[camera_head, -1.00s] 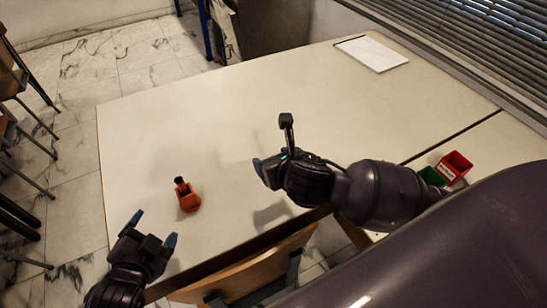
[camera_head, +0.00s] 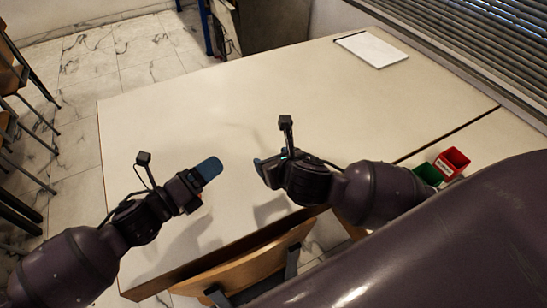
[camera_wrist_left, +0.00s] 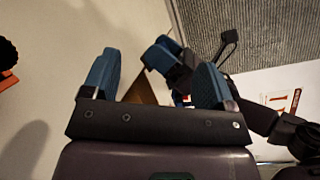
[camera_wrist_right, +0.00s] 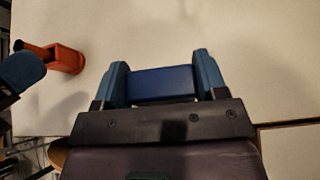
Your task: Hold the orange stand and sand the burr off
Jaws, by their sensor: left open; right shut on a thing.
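The orange stand (camera_wrist_right: 68,58) rests on the table at the upper left of the right wrist view. Its orange edge (camera_wrist_left: 8,82) and a dark knob show at the left edge of the left wrist view. In the head view it is hidden behind my left arm. My left gripper (camera_head: 207,172) is open and empty above the table; its fingers (camera_wrist_left: 157,75) are apart in its own wrist view, and the stand is not between them. My right gripper (camera_head: 262,170) is shut on a blue block (camera_wrist_right: 160,83), held above the table. I cannot make out the burr.
The pale table (camera_head: 330,110) is mostly clear. A white panel (camera_head: 371,51) lies at its far right. Red (camera_head: 453,163) and green (camera_head: 428,174) bins stand at the right, near my arm. A wooden chair (camera_head: 250,265) is at the near edge.

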